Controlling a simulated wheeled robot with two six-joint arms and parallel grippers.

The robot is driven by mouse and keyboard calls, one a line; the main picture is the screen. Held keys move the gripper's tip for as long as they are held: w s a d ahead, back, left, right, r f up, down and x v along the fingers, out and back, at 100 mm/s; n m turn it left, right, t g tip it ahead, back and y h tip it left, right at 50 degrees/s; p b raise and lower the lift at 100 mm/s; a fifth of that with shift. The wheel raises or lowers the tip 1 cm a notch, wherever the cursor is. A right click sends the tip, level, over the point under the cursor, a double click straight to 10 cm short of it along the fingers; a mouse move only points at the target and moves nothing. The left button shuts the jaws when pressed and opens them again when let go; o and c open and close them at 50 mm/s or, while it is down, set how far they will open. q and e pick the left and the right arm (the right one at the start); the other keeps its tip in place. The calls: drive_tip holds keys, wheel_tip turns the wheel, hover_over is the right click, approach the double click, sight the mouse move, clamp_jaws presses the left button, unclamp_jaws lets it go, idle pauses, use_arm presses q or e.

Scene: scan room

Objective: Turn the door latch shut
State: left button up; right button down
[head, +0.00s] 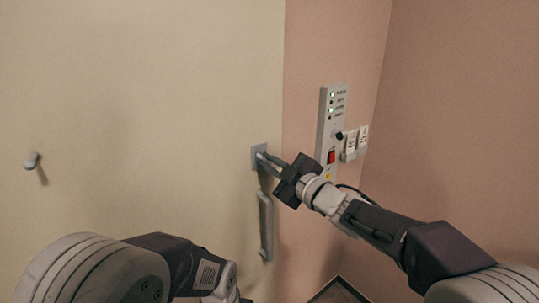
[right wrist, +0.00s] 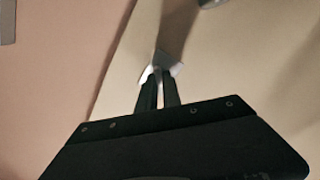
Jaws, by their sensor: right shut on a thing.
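The door latch (head: 255,152) is a small grey plate with a pale turn piece near the right edge of the cream door (head: 150,120). My right gripper (head: 265,159) reaches it from the right and is shut on the turn piece. In the right wrist view the fingers (right wrist: 158,86) close on the latch (right wrist: 162,62), whose pale plate shows beyond the fingertips. The fingers hide most of the turn piece, so its angle cannot be told. My left arm shows at the lower left of the head view, but its fingertips are out of the picture.
A long grey door handle (head: 265,225) hangs just below the latch. A grey control panel (head: 332,125) with lights and a red switch (head: 331,157), and white wall sockets (head: 355,142), are on the pink wall close to my right wrist. A peg (head: 31,161) sticks out at the left.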

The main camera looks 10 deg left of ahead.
drive_tip(key=m+p, duration=0.3)
drive_tip(key=m, duration=0.2)
drive_tip(key=shift+r+p, duration=0.1)
drive_tip(key=shift+p, duration=0.3)
drive_tip(key=shift+m+p, duration=0.95)
drive_tip(key=shift+m, duration=0.85)
drive_tip(key=shift+f, duration=0.2)
drive_tip(key=c, duration=1.5)
unclamp_jaws()
drive_tip(key=b+v, duration=0.2)
drive_tip(key=v, duration=0.7)
